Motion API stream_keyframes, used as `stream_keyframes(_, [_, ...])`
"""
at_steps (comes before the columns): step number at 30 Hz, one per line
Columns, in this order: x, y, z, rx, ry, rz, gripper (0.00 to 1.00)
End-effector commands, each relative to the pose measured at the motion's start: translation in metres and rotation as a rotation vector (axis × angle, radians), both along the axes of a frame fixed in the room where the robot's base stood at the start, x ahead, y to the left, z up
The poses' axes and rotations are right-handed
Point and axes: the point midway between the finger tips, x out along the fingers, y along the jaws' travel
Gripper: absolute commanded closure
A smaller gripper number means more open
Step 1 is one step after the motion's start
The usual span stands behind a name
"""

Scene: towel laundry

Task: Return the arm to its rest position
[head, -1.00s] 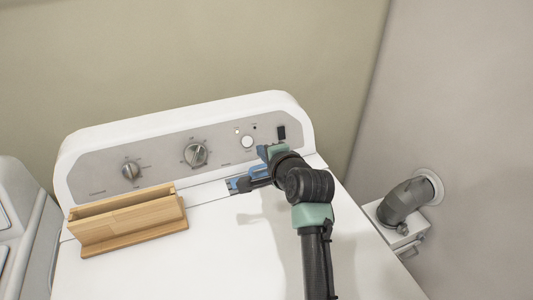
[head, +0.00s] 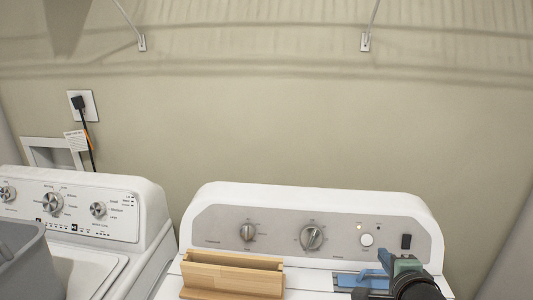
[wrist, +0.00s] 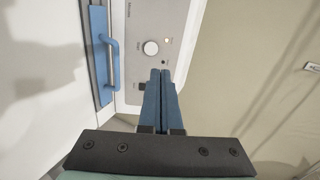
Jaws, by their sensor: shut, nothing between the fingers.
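My gripper (head: 384,259) shows at the lower right of the head view, above the right end of the dryer's top, in front of its control panel. In the wrist view, its two blue fingers (wrist: 160,75) are together with nothing between them, pointing toward the panel. The rest of my arm is cut off by the bottom edge of the head view.
The dryer (head: 222,192) has a blue handled piece (head: 347,279) in its top, close beside my gripper; its handle (wrist: 113,44) shows in the wrist view. A wooden box (head: 230,276) stands to the left. A washer (head: 150,207) and grey bin (head: 25,265) are farther left.

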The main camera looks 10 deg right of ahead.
Motion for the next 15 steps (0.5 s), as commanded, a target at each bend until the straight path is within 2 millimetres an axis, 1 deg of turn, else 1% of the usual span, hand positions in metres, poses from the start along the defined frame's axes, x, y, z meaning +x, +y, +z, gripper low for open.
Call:
stream_keyframes(1, [0.007,0.011,0.019,-0.060,-0.026,0.029,1.00])
stream_keyframes(2, [0.011,0.018,0.032,-0.108,-0.043,0.049,1.00])
stream_keyframes(5, [0.023,0.051,0.089,-0.317,-0.121,0.120,1.00])
stream_keyframes(6, [0.025,0.067,0.115,-0.412,-0.159,0.147,1.00])
stream_keyframes(8, [0.026,0.092,0.155,-0.557,-0.219,0.177,1.00])
stream_keyframes(9, [0.024,0.109,0.181,-0.652,-0.260,0.191,1.00])
stream_keyframes(11, [0.018,0.135,0.219,-0.790,-0.324,0.204,1.00])
stream_keyframes(12, [0.011,0.153,0.244,-0.881,-0.367,0.204,1.00])
stream_keyframes(14, [-0.002,0.178,0.280,-1.014,-0.433,0.196,1.00])
stream_keyframes(15, [-0.013,0.195,0.303,-1.098,-0.476,0.184,1.00])
